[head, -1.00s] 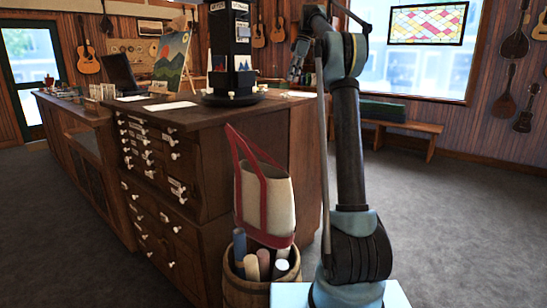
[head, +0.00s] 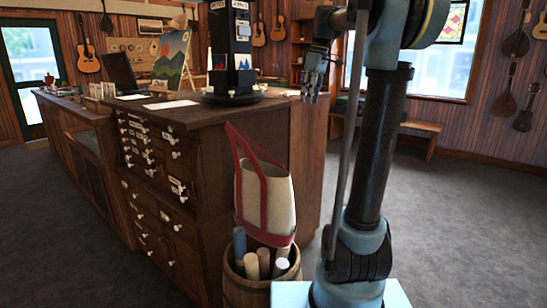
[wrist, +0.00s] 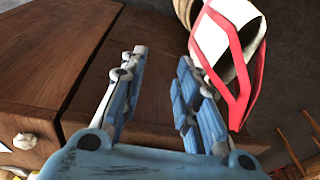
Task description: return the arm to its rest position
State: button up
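My arm rises at the right of the head view, with its elbow close to the camera near the top edge. My gripper (head: 314,80) hangs beyond the arm, just right of the wooden drawer cabinet's top. In the wrist view, my gripper (wrist: 162,65) has its two blue-grey fingers apart with nothing between them. It is open and empty.
The drawer cabinet (head: 182,190) stands at centre left. A cream tote bag with red straps (head: 281,208) sits above a barrel of rolled tubes (head: 243,290) beside it; the bag (wrist: 210,40) also shows near my fingers. Open carpet (head: 460,215) lies to the right.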

jog(key=s+d+f+m, duration=0.1)
jog(key=s+f+m, duration=0.2)
jog(key=s+f, duration=0.8)
jog(key=s+d+f+m+t+h, duration=0.1)
jog(key=s+f+m, duration=0.3)
jog(key=s+f, duration=0.7)
jog(key=s+d+f+m+t+h, duration=0.1)
jog(key=s+d+f+m, duration=0.2)
jog(key=s+f, duration=0.7)
notch_tip(320, 180, down, 3)
jog(key=shift+s+d+r+m, duration=0.15)
jog(key=shift+s+m, duration=0.25)
